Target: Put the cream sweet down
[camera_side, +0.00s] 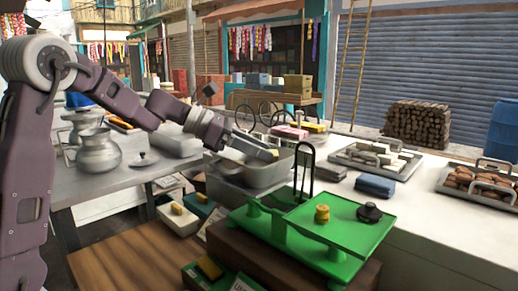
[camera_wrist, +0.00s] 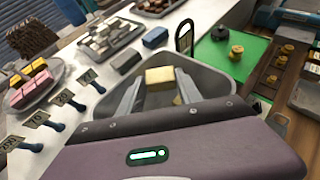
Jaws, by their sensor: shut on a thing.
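The cream sweet (camera_wrist: 159,77) is a pale yellow block between my gripper's fingertips (camera_wrist: 158,86) in the wrist view. My gripper (camera_side: 268,154) is shut on it in the side view, above the grey metal pan (camera_side: 252,179). The pan also shows in the wrist view (camera_wrist: 215,78), under and around the fingers. Another small cream piece seems to lie in the pan, partly hidden by a finger. The gap between the held sweet and the pan floor is hard to judge.
A green scale (camera_side: 318,250) with a brass weight (camera_side: 322,214) and black weight (camera_side: 369,212) stands in front. A blue folded cloth (camera_side: 374,186), a tray of pale sweets (camera_side: 343,157) and one of brown sweets (camera_side: 485,183) lie rightward. A plate (camera_wrist: 35,98) holds pink and yellow sweets.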

